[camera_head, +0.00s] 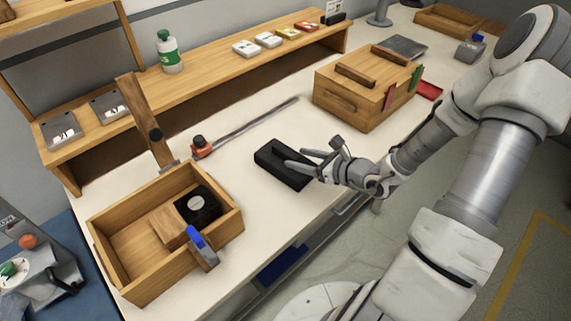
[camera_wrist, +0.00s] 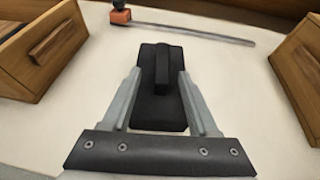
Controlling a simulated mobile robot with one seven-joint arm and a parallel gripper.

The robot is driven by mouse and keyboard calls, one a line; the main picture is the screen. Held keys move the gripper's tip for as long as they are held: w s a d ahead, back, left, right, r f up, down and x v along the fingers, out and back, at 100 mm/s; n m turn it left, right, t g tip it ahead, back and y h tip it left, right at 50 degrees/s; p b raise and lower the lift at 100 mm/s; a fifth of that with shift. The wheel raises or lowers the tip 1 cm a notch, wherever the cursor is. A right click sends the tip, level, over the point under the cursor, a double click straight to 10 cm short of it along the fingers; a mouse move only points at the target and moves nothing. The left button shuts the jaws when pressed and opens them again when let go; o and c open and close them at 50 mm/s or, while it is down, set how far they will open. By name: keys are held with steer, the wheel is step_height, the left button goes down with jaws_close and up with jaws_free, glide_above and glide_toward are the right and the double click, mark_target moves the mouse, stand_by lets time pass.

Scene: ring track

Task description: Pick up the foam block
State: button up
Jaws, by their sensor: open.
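A black rectangular block (camera_head: 270,156) lies on the white worktop and looks like the foam block. In the wrist view the black block (camera_wrist: 161,113) shows a narrow raised bar along its top. My gripper (camera_head: 297,159) is at the block's right side in the head view. In the wrist view my gripper (camera_wrist: 160,80) is open, with one finger on either side of the raised bar. I see no finger closed on the bar. Whether the fingers touch the block's top cannot be told.
An orange-headed bar clamp (camera_head: 245,128) lies behind the block. An open wooden box (camera_head: 118,272) with several items stands at the left. A closed wooden box (camera_head: 345,105) with handles stands at the right. Worktop around the block is clear.

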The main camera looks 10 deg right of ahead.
mark_target(292, 155)
steer(key=shift+x, duration=3.2)
steer(key=shift+d, duration=0.15)
steer(key=shift+c, duration=0.2)
jaws_close()
